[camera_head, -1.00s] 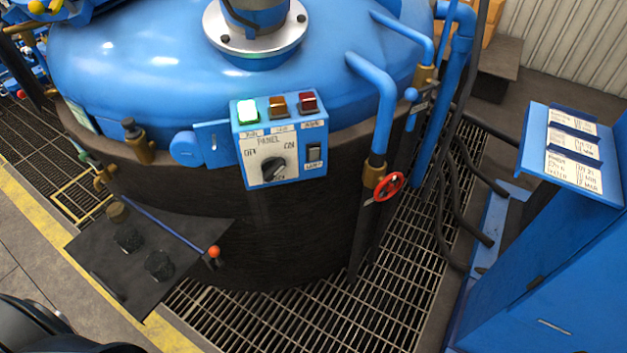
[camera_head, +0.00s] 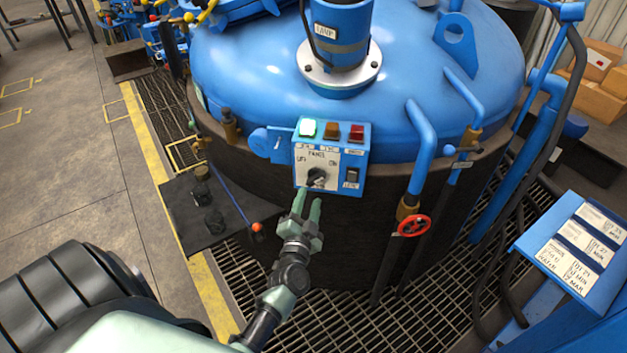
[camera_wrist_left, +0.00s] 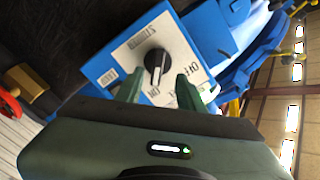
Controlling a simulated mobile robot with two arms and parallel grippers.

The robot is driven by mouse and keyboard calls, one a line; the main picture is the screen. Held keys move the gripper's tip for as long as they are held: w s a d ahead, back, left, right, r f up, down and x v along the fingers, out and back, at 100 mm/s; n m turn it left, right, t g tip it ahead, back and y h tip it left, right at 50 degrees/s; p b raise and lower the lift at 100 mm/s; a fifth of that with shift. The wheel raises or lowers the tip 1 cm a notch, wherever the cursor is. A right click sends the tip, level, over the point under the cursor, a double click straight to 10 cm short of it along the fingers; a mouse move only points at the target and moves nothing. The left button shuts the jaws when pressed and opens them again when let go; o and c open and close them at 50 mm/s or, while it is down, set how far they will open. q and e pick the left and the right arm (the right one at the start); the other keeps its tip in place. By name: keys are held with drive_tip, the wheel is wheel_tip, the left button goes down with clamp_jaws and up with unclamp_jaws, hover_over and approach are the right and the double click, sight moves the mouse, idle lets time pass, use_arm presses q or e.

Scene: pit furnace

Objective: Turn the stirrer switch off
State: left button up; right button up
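The blue control panel (camera_head: 297,170) with a white face is fixed to the side of the big blue-lidded vessel. Its black rotary knob (camera_head: 317,177) sits low in the middle, between printed OFF and ON marks. The knob also shows large in the left wrist view (camera_wrist_left: 157,67). My left gripper (camera_head: 307,198) is open and empty, just below the knob in the head view. In the left wrist view its fingers (camera_wrist_left: 159,84) stand apart on either side of the knob's lower end. I cannot tell whether they touch it. My right gripper is not in view.
A red handwheel (camera_head: 414,226) and pipes stand to the right. A dark shelf (camera_head: 185,228) juts out left.

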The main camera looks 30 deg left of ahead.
sight(315, 182)
use_arm(q)
drive_tip(key=x, duration=0.6)
drive_tip(key=shift+w, duration=0.4)
drive_tip(key=shift+d, duration=0.1)
drive_tip(key=shift+f, duration=0.1)
clamp_jaws()
